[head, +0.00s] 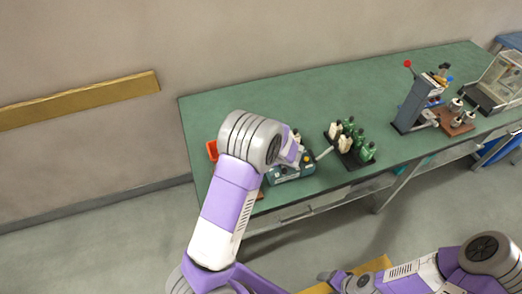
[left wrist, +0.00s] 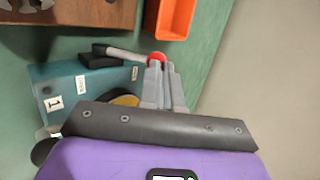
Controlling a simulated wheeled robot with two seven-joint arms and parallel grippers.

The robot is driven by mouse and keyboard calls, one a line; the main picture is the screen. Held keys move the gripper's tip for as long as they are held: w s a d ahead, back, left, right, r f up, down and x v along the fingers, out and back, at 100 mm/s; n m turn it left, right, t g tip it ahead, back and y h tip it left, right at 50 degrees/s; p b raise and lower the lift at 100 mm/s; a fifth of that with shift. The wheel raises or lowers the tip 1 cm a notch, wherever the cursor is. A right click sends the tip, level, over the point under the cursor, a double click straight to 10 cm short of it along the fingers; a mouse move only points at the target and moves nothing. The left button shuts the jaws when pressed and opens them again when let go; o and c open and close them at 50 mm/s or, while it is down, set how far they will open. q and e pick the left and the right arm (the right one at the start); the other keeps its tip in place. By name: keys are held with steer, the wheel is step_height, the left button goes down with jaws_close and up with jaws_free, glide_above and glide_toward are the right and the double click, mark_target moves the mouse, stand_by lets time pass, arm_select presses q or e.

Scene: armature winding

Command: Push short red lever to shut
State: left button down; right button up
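The teal machine (head: 292,174) stands on the green bench, partly covered by my left arm in the head view. In the left wrist view the machine (left wrist: 62,88) carries small white labels and a pale lever shaft (left wrist: 127,53). The shaft runs from a black block to a red knob (left wrist: 157,57). My left gripper (left wrist: 163,66) has its fingers close together, with the tips at the red knob. I cannot tell whether they touch it. No object shows between the fingers. My right gripper (head: 333,279) is low, in front of the bench; its fingers are too small to read.
An orange bin (left wrist: 175,16) and a brown wooden block (left wrist: 80,12) lie near the machine. On the green bench (head: 290,105), a black tray (head: 350,160) holds white and green pieces. A grey press (head: 411,104) stands farther right. The bench's back middle is clear.

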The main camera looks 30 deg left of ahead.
arm_select(q)
steer(key=shift+d+r, duration=0.3)
steer(key=shift+r, duration=0.1)
steer(key=p+v, duration=0.1)
steer(key=v, duration=1.2)
steer(key=shift+a+r+p, duration=0.3)
steer(key=shift+r, duration=0.1)
steer(key=s+d+f+n+g+h, duration=0.1)
steer(key=s+d+f+n+h, duration=0.2)
steer(key=s+f, duration=0.4)
steer(key=s+d+f+n+g+h, duration=0.1)
steer(key=s+d+f+n+h, duration=0.2)
steer(key=f, duration=0.8)
steer(key=s+d+f+n+g+h+b, duration=0.1)
steer(key=s+d+f+n+h, duration=0.3)
steer(key=s+f, duration=0.5)
steer(key=s+d+h, duration=0.2)
steer(key=s+d, duration=0.1)
steer(key=shift+d+h, duration=0.15)
steer(key=shift+h, duration=0.25)
